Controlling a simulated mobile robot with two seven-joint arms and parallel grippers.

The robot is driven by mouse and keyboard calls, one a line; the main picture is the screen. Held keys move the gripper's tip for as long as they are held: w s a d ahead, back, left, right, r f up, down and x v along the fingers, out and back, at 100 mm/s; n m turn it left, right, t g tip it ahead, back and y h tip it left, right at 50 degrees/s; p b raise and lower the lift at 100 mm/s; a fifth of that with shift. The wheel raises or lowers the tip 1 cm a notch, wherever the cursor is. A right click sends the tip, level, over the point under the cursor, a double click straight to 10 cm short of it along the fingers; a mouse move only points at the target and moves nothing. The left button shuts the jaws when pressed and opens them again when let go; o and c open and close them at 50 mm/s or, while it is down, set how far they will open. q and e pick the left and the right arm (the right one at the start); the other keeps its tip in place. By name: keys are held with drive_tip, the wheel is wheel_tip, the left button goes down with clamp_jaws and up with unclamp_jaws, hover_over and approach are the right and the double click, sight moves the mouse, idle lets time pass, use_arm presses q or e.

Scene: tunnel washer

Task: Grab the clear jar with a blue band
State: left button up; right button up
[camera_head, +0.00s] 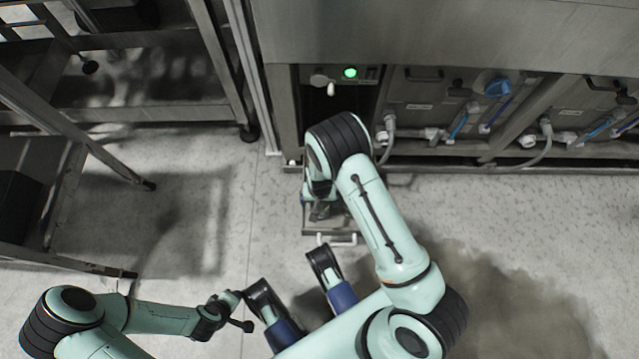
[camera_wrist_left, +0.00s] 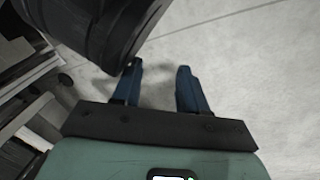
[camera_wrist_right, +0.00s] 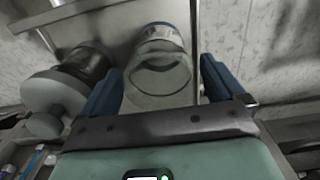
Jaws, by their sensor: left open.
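The clear jar with a blue band (camera_wrist_right: 160,72) shows in the right wrist view, standing on a metal surface. My right gripper (camera_wrist_right: 160,70) is open, with one blue finger on each side of the jar. Whether the fingers touch it I cannot tell. In the head view my right gripper (camera_head: 320,208) points down over a small pulled-out metal tray (camera_head: 343,228), and the jar there is too hidden to make out clearly. My left gripper (camera_wrist_left: 160,70) is open and empty above the floor in the left wrist view.
The washer cabinet (camera_head: 440,30), with hoses and a green light (camera_head: 350,73), stands behind the tray. Metal racks (camera_head: 150,100) stand at left. Floor (camera_head: 220,200) is clear.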

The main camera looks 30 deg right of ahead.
drive_tip(key=c, duration=1.2)
drive_tip(key=shift+r, duration=0.15)
